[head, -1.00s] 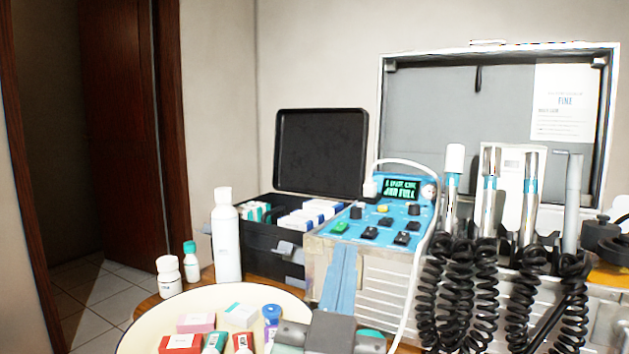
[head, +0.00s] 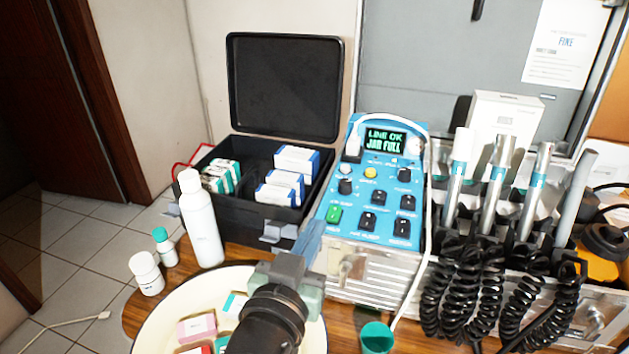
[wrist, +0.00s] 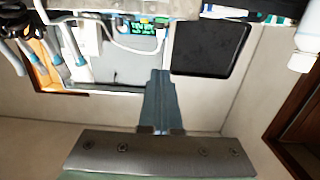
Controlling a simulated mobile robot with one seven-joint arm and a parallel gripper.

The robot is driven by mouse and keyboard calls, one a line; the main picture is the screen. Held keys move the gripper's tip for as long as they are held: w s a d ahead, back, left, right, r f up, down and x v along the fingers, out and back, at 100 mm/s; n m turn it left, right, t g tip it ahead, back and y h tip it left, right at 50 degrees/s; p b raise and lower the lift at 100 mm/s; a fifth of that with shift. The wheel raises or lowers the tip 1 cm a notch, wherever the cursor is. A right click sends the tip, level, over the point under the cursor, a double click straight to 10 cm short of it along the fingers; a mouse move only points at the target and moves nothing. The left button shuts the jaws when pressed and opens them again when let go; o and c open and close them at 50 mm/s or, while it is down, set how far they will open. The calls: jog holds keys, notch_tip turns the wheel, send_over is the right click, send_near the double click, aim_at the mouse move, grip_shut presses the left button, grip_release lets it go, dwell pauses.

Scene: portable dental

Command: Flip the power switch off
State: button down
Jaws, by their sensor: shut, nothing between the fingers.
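The blue control panel (head: 372,200) slopes up on the metal unit, with several switches and knobs and a lit screen (head: 384,141) reading "LINE OK JAR FULL". A green rocker switch (head: 334,215) is at its lower left; the other rockers are black. The label under the green one is too small to read, and its on or off position is unclear. My gripper (head: 315,228) is shut and empty, its fingertips just left of and below the green switch in the picture. Contact cannot be told. In the wrist view the closed fingers (wrist: 160,85) point toward the unit.
A white hose arches along the panel's right side. Handpieces (head: 497,180) with coiled black cords stand to the right. An open black case (head: 258,225) with boxes is left. A white bottle (head: 202,222) and a cream round tray (head: 160,326) are near my arm.

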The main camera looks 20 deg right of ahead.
jog(key=shift+w, duration=0.1)
dwell(0.3)
send_over(331, 220)
jog(key=s, duration=0.1)
jog(key=shift+s+a+f, duration=0.1)
jog(key=shift+a+f, duration=0.2)
jog(key=shift+a, duration=0.1)
jog(key=f, duration=0.2)
jog(key=w+f, duration=0.1)
jog(key=shift+d+f+b, duration=0.1)
jog(key=shift+d+b, duration=0.2)
jog(key=shift+b, duration=0.1)
jog(key=shift+f, duration=0.45)
jog(key=shift+w+d+r+p, duration=0.1)
jog(key=shift+r+p, duration=0.1)
jog(key=shift+p, duration=0.35)
